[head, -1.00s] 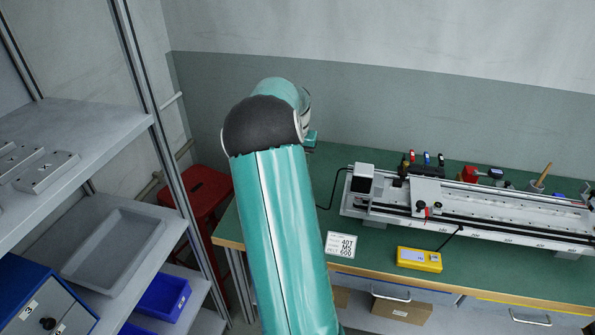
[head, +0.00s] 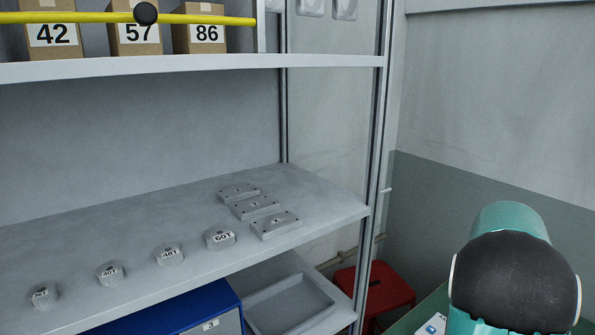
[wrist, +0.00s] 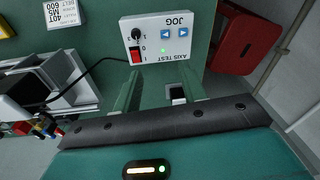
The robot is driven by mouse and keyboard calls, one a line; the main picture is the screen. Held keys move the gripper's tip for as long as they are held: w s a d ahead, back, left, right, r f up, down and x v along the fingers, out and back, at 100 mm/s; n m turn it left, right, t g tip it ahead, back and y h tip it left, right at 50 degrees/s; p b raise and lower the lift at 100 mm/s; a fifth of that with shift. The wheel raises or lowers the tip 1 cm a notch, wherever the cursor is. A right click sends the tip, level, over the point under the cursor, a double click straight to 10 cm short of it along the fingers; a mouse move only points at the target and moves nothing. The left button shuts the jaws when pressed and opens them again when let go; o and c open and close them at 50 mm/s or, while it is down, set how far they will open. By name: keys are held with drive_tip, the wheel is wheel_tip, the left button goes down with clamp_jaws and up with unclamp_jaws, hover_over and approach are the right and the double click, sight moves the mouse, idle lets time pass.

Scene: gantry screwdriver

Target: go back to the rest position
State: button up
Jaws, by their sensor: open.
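My gripper (wrist: 160,85) shows in the wrist view with its two green fingers apart and nothing between them. It is above the green bench, beside the white control box (wrist: 164,40) marked AXIS TEST and JOG, which has a red switch and blue arrow buttons. I cannot tell how high above the bench the fingers are. In the head view only my arm's teal and black joint shows at the lower right; my gripper is hidden there.
The gantry's end (wrist: 60,90) and a white label card (wrist: 62,13) are left in the wrist view. A red stool (head: 384,294) stands beyond the grey shelf (head: 150,215). The shelf holds several gears and flat plates (head: 276,224); numbered boxes (head: 206,38) sit above.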

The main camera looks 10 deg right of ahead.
drive_tip(key=s+a+r+n+t, duration=0.1)
drive_tip(key=a+r+n, duration=0.15)
drive_tip(key=a, duration=0.55)
drive_tip(key=s+a+r+n, duration=0.1)
drive_tip(key=a+r, duration=0.3)
drive_tip(key=a, duration=0.4)
drive_tip(key=s+a+r+n+t, duration=0.1)
drive_tip(key=s+a+r+n, duration=0.15)
drive_tip(key=a, duration=0.55)
drive_tip(key=s+a+n+t, duration=0.2)
drive_tip(key=s+a+n, duration=0.3)
drive_tip(key=s+a, duration=0.6)
drive_tip(key=a, duration=0.4)
drive_tip(key=shift+s+a+f+n, duration=0.2)
drive_tip(key=shift+s+f+n, duration=0.05)
drive_tip(key=shift+f+n, duration=0.05)
drive_tip(key=shift+c, duration=0.6)
drive_tip(key=shift+d, duration=0.15)
